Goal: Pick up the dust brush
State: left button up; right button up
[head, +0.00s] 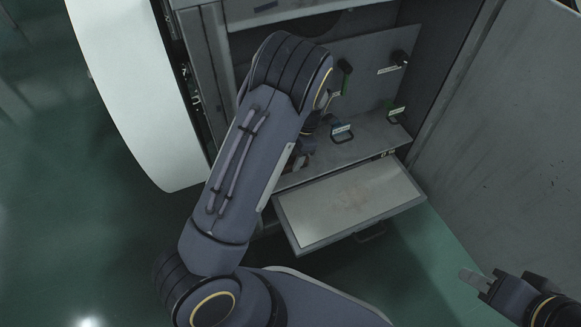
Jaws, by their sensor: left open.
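My left arm reaches into the open cabinet and covers its left part. My left gripper (303,157) is open beside the tool shelf, mostly hidden behind my forearm. I cannot make out the dust brush for certain.
A shelf (365,146) runs below the tools. A pulled-out drawer or tray (345,205) with a flat pale top juts out under it. A white curved door (135,95) is at the left and a grey panel (510,130) at the right. Green floor (60,230) is clear at the left.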

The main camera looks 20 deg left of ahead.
pick_arm(q)
jog(key=shift+s+f, duration=0.1)
jog(key=shift+f, duration=0.25)
jog(key=shift+f, duration=0.1)
jog(key=c, duration=1.1)
jog(key=shift+r+p, duration=0.5)
jog(key=shift+r, duration=0.25)
jog(key=shift+s+d+r, duration=0.15)
jog(key=shift+r, duration=0.15)
jog(key=s+d+p, duration=0.4)
jog(key=s+d, duration=0.7)
jog(key=d, duration=0.2)
jog(key=shift+s+f, duration=0.2)
jog(key=shift+s, duration=0.15)
